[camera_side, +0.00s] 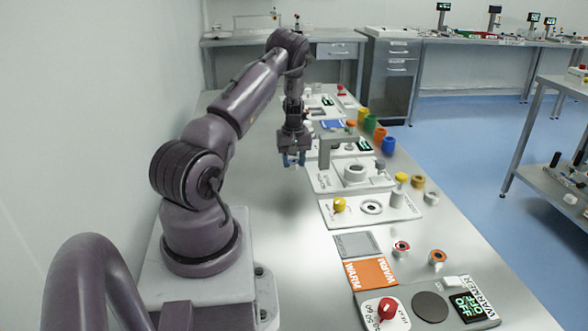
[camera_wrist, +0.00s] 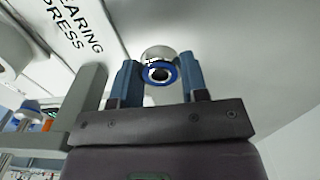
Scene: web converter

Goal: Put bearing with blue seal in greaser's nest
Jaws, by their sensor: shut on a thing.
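My gripper (camera_side: 293,161) hangs above the left part of the table, beside the press station. In the wrist view my gripper (camera_wrist: 160,82) is shut on the bearing with blue seal (camera_wrist: 158,57), a shiny metal ring with a blue face around a dark bore. The bearing is held between the blue fingers, clear of the table. A white panel with a yellow knob and a round white ring nest (camera_side: 371,207) lies nearer the side camera; its label is too small to read, so I cannot tell if it is the greaser.
The bearing press panel (camera_wrist: 85,35) shows its lettering at the upper left of the wrist view. Its grey upright (camera_side: 337,148) stands right of my gripper. An orange WARM mat (camera_side: 370,272) and two small rings lie nearer. Coloured cups line the right edge. The table's left side is clear.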

